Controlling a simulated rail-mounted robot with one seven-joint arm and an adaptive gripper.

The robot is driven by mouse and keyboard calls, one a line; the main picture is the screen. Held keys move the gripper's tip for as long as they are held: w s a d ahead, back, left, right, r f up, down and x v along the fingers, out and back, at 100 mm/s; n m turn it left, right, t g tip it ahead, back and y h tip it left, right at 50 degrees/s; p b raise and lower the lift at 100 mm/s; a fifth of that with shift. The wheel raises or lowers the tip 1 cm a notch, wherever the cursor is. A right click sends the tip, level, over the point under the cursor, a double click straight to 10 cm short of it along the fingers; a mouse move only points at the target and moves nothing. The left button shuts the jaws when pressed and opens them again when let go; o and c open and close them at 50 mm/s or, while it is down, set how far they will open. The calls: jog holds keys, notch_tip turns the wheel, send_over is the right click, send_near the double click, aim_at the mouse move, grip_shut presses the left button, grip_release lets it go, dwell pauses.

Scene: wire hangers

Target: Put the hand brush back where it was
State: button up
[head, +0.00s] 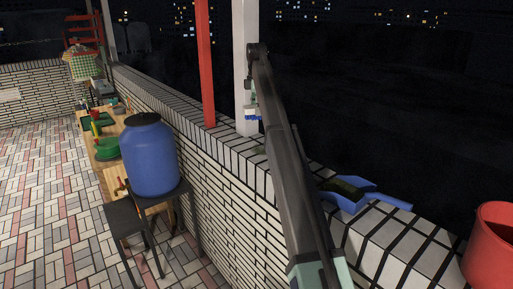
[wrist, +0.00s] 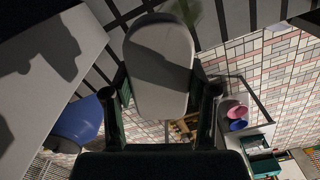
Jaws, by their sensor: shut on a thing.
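My gripper (wrist: 159,82) is shut on a pale oblong thing, which I take to be the hand brush (wrist: 158,55). One finger presses on each side of it, and its broad rounded face fills the middle of the wrist view. In the head view my gripper (head: 252,112) is at the far end of the arm, by the white post and above the brick parapet (head: 230,148). Small blue and white parts show there, too small to tell apart. A blue dustpan-like thing (head: 372,196) with a dark green part lies on the parapet, right of my arm.
A red post (head: 205,65) and a white post (head: 244,65) rise from the parapet close to my gripper. A blue barrel (head: 149,160) stands on a dark stand, with a wooden bench (head: 104,163) behind. A red bucket (head: 492,252) is at the right. The tiled floor (head: 45,190) is clear.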

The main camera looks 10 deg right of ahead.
notch_tip(320, 180, down, 13)
jog(key=shift+f+p, duration=0.15)
jog(key=shift+p, duration=0.9)
jog(key=shift+f, duration=0.1)
jog(key=o, duration=0.9)
jog(key=shift+c, duration=0.2)
jog(key=o, duration=0.4)
jog(key=shift+c, duration=0.2)
notch_tip(320, 180, up, 12)
jog(key=shift+r+b, duration=0.15)
jog(key=shift+b, duration=0.9)
